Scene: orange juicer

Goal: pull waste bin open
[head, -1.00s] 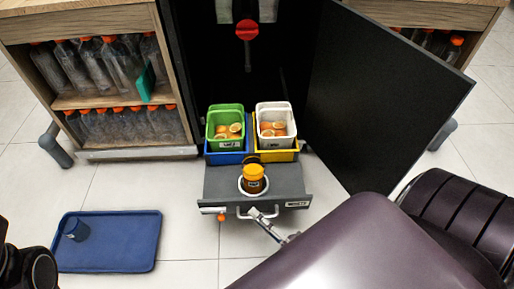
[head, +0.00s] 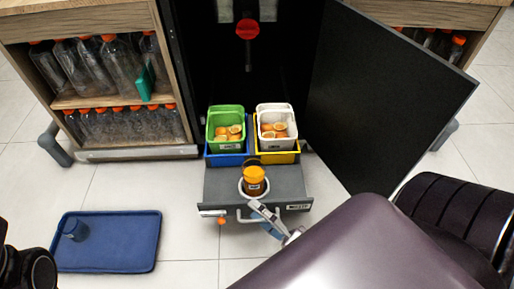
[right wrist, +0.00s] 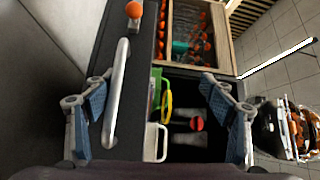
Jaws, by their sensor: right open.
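The waste bin drawer (head: 225,185) is a dark grey pull-out below the dark cabinet. It stands out from the cabinet and has a pale bar handle (head: 245,219) on its front. My right gripper (head: 262,216) is at the handle's right part in the head view. In the right wrist view its fingers are spread, one on each side of the handle (right wrist: 117,95). The handle is nearer the left finger, and the view does not show whether they touch. A green bin (head: 212,130) and a white bin (head: 276,142) with orange halves stand at the drawer's back.
A jar with an orange lid (head: 254,174) stands on the drawer. A black door (head: 390,90) hangs open at right. Bottle shelves (head: 105,103) flank the cabinet.

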